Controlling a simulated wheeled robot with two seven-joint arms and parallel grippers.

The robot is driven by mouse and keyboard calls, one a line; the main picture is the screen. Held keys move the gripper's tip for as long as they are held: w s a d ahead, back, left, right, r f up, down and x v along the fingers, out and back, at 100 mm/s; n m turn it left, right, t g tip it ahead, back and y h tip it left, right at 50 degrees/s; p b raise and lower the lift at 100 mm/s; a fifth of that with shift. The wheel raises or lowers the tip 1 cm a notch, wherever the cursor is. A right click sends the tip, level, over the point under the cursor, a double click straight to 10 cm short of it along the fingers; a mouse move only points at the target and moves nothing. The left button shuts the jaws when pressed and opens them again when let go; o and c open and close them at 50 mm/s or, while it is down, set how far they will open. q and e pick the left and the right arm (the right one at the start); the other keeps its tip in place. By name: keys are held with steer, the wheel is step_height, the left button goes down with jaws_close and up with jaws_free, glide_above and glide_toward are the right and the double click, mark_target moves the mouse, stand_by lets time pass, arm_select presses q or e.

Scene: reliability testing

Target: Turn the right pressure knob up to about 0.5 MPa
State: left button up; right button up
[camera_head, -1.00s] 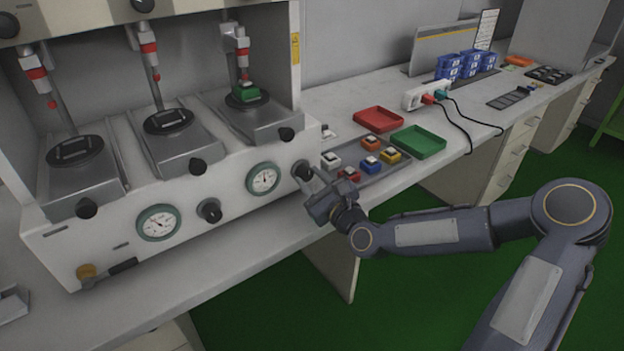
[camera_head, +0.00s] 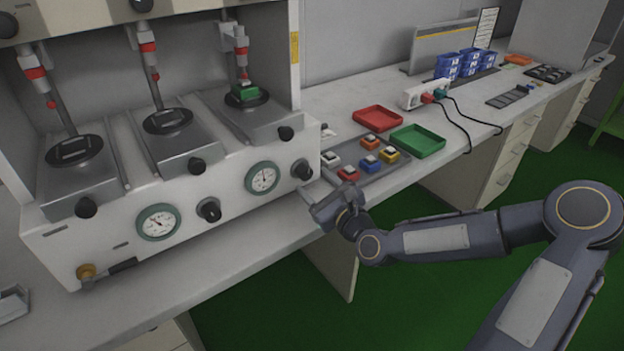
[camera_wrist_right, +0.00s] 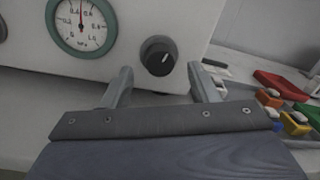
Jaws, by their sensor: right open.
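The right pressure knob (camera_head: 302,169) is a black round dial on the white front panel of the test machine. My right gripper (camera_head: 316,187) is open and empty. Its fingers (camera_wrist_right: 160,82) stand apart, back from the knob, with the knob showing between and beyond them. My left gripper is not in view.
A second gauge (camera_head: 158,222) and a middle knob (camera_head: 209,210) sit further left on the panel. Right of the machine are a grey tray (camera_head: 372,178) with several coloured buttons, a red tray (camera_head: 377,118) and a green tray (camera_head: 418,141). The bench's front edge runs below my gripper.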

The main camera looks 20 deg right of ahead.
steer(key=v, duration=0.5)
steer(key=shift+s+p, duration=0.25)
steer(key=shift+p, duration=0.1)
